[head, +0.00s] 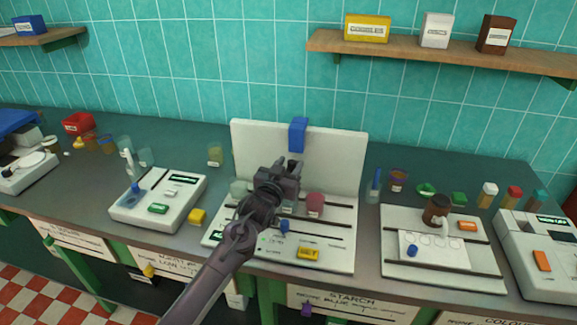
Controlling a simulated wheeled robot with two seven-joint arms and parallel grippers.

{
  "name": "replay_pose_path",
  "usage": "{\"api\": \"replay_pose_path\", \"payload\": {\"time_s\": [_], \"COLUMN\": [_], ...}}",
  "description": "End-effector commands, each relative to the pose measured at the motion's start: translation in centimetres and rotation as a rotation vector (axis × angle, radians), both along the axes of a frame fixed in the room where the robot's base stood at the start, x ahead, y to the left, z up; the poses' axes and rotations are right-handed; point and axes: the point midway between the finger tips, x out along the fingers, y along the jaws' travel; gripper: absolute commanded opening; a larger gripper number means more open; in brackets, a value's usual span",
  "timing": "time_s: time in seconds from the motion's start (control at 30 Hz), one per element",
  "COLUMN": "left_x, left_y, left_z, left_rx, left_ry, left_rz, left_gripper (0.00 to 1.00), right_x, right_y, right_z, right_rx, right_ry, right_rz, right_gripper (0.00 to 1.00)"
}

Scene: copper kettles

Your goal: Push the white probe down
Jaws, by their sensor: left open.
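A thin white upright piece, which looks like the white probe (128,161), stands at the back left of a white bench device (188,198). Below it is a small blue part (135,188) on a blue-grey patch; whether they touch is too small to tell. My left gripper (284,172) is open, in front of the white panel of the middle station, well to the right of the probe. It holds nothing that I can see and hides part of the station behind it. My right gripper is not in view.
The middle station (342,158) has a tall back panel with a blue clip (298,134) and a red jar (315,204). More stations fill the right.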

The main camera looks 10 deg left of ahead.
Motion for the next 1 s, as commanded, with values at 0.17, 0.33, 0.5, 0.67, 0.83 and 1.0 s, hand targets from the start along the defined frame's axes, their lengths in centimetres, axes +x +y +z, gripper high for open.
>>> {"api": "replay_pose_path", "payload": {"time_s": [0.17,0.33,0.5,0.67,0.83,1.0], "left_x": [-0.8,-3.1,-5.7,-7.2,-7.7,-7.7], "left_y": [0.1,0.6,1.1,1.4,1.5,1.5], "left_z": [-0.4,-0.4,-0.4,-0.2,0.0,0.0], "left_rx": [0.001,0.002,0.002,0.001,0.001,0.0], "left_ry": [0.004,0.003,0.003,0.001,0.0,0.0], "left_rz": [-0.001,-0.001,-0.001,0.0,0.0,0.0], "left_gripper": [0.41,0.41,0.41,0.41,0.41,0.41], "right_x": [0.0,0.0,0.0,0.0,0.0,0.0], "right_y": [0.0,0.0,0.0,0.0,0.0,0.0], "right_z": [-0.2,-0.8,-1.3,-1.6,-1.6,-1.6], "right_rx": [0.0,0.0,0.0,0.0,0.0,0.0], "right_ry": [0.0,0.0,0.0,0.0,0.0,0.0], "right_rz": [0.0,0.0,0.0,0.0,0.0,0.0], "right_gripper": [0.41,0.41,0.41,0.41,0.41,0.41]}}
